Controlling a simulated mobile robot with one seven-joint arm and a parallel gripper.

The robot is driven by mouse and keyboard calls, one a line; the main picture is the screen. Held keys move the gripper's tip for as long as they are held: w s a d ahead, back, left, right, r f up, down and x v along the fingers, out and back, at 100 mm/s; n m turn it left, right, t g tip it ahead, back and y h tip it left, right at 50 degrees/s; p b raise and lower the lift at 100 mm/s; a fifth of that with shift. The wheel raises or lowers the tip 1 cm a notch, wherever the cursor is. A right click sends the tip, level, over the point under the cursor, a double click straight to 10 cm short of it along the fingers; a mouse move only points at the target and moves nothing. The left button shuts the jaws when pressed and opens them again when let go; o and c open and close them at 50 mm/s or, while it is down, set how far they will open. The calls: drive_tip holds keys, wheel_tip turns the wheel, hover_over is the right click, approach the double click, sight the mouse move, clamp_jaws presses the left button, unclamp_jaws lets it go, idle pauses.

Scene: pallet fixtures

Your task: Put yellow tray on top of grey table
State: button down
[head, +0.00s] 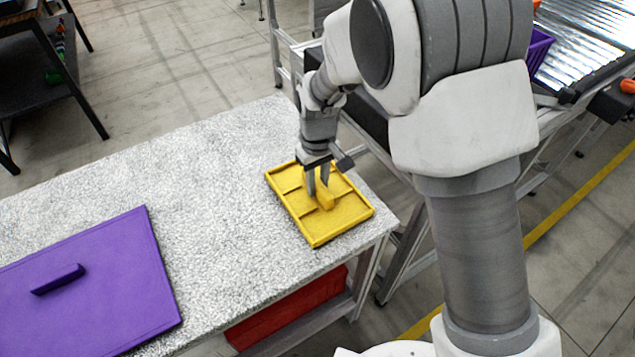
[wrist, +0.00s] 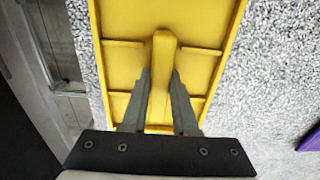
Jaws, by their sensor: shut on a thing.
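The yellow tray (head: 312,232) lies at the right end of the grey speckled table (head: 220,160), near its right edge. The tray has raised ribs and a raised handle bar in its middle. My gripper (head: 322,195) points down over the tray and is shut on that handle. In the wrist view the two fingers of my gripper (wrist: 160,100) sit one on each side of the handle of the yellow tray (wrist: 120,60). The tray looks level and appears to be on the tabletop; I cannot tell if there is a small gap beneath it.
A purple lidlike panel (head: 110,300) with a handle lies on the left part of the table. A red box (head: 290,305) is under the table. A roller conveyor (head: 590,40) with a purple crate (head: 538,50) stands at the back right. The table's middle is clear.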

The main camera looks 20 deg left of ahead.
sight(318, 182)
drive_tip(key=shift+f, duration=0.1)
drive_tip(key=c, duration=0.7)
unclamp_jaws()
wheel_tip(318, 182, up, 12)
drive_tip(key=shift+r+p, duration=0.15)
drive_tip(key=shift+p, duration=0.65)
